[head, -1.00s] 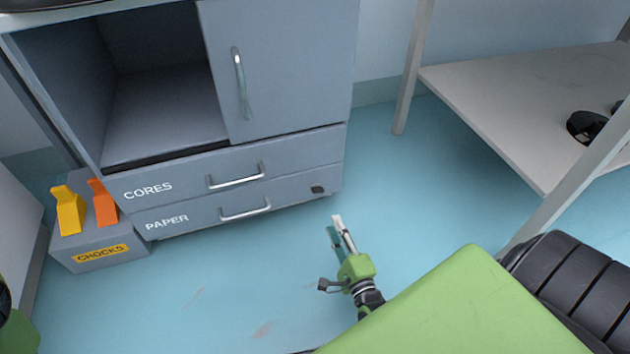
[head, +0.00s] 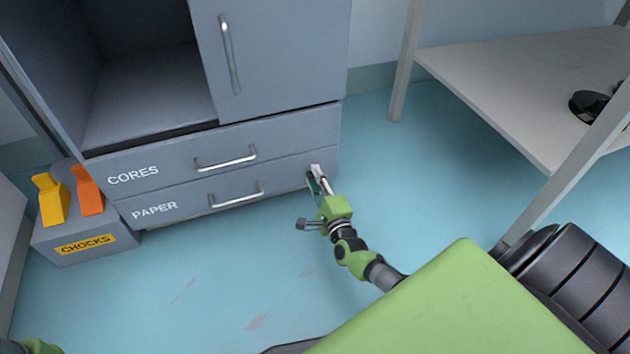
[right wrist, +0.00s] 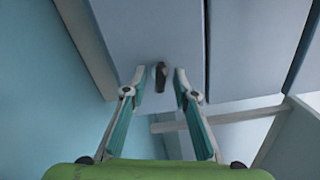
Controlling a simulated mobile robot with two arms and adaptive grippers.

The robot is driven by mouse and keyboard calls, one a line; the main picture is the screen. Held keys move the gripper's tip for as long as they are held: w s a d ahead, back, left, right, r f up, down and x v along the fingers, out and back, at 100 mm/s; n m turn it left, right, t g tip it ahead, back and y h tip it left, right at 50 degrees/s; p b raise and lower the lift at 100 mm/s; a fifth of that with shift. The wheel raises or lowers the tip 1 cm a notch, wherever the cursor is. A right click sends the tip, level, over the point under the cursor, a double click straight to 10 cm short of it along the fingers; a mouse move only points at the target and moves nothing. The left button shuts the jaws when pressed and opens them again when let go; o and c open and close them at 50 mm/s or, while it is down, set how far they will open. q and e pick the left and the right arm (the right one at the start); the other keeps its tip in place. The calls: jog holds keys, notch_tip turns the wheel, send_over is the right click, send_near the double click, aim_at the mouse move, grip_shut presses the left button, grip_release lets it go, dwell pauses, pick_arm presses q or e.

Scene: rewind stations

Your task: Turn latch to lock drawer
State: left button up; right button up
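The grey cabinet has two closed drawers, the CORES drawer (head: 230,143) above the PAPER drawer (head: 185,207). A small dark latch (right wrist: 160,76) shows on the drawer front in the right wrist view; my gripper hides it in the head view. My right gripper (head: 314,172) is at the right end of the PAPER drawer. In the right wrist view my right gripper (right wrist: 160,80) is open, its fingertips on either side of the latch, with a gap on each side. Only a green piece of my left arm shows at the bottom left; its gripper is out of view.
A grey CHOCKS box (head: 85,240) with a yellow and an orange chock stands left of the cabinet. A pale shelf table (head: 520,85) with dark round things stands at the right. The blue floor in front of the drawers is clear.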

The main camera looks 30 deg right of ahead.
grip_shut()
jog(key=n+p, duration=0.1)
jog(key=n, duration=0.2)
dwell(0.3)
grip_release()
